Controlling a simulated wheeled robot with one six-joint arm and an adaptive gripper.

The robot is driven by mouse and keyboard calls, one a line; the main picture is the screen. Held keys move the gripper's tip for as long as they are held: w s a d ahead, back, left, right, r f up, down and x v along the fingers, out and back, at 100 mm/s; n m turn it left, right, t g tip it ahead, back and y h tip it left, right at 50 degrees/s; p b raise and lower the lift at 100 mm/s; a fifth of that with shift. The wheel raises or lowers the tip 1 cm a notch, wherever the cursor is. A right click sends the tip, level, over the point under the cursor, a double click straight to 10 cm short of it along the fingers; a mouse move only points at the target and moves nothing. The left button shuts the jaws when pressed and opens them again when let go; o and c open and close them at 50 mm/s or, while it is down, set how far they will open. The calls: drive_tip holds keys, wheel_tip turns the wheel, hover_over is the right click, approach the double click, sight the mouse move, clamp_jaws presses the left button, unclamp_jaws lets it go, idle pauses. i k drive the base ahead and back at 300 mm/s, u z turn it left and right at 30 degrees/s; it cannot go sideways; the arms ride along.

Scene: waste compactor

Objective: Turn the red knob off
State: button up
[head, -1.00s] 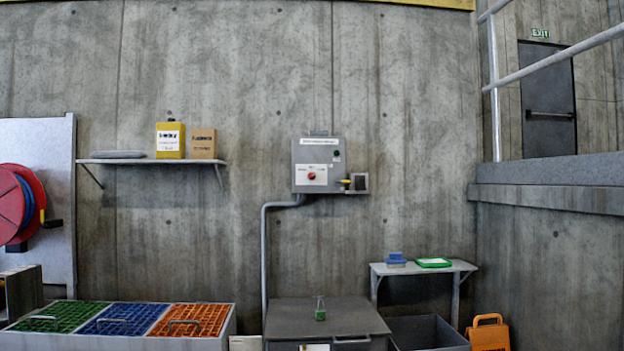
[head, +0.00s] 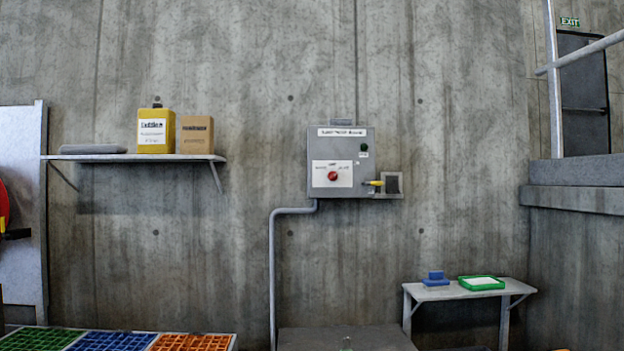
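The red knob (head: 332,176) sits on a white label plate (head: 322,168) on the front of a grey control box (head: 340,150) mounted on the concrete wall. It is small in the head view, and I cannot tell which way it is turned. A yellow-handled item (head: 374,183) is at the box's lower right, beside a dark square piece (head: 393,184). My gripper is not in view.
A wall shelf (head: 130,157) at left holds a yellow canister (head: 156,131) and a cardboard box (head: 196,135). A small side table (head: 515,287) stands at right. Below the box is a grey-topped unit (head: 300,340), with coloured grates (head: 110,341) at lower left.

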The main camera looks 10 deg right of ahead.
sight(333, 176)
drive_tip(key=z, duration=0.35)
drive_tip(key=i, duration=1.75)
drive_tip(key=z, duration=0.45)
